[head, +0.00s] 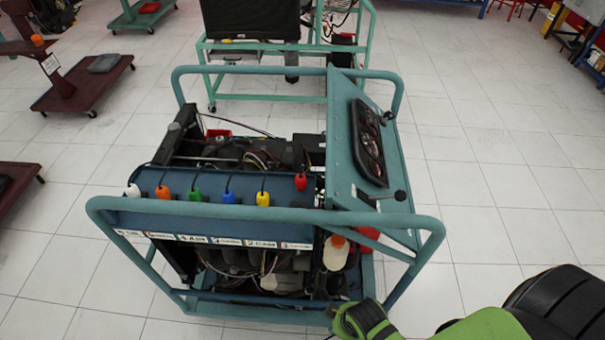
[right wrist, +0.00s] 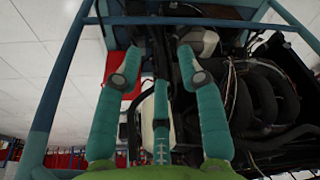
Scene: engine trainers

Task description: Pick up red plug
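The red plug (head: 300,182) sits at the right end of a row of coloured plugs on the blue panel (head: 225,212) of the engine trainer. A black cable runs up from it. My right gripper (head: 350,314) is low at the front right of the trainer in the head view, below and to the right of the red plug. I cannot make out the red plug in that view. My left gripper is not in view.
White, orange, green, blue and yellow plugs (head: 263,199) hang left of the red one. A teal tube frame (head: 270,220) surrounds the engine, with a slanted gauge panel (head: 368,143) at right. A white bottle (head: 335,253) stands inside. Floor at right is clear.

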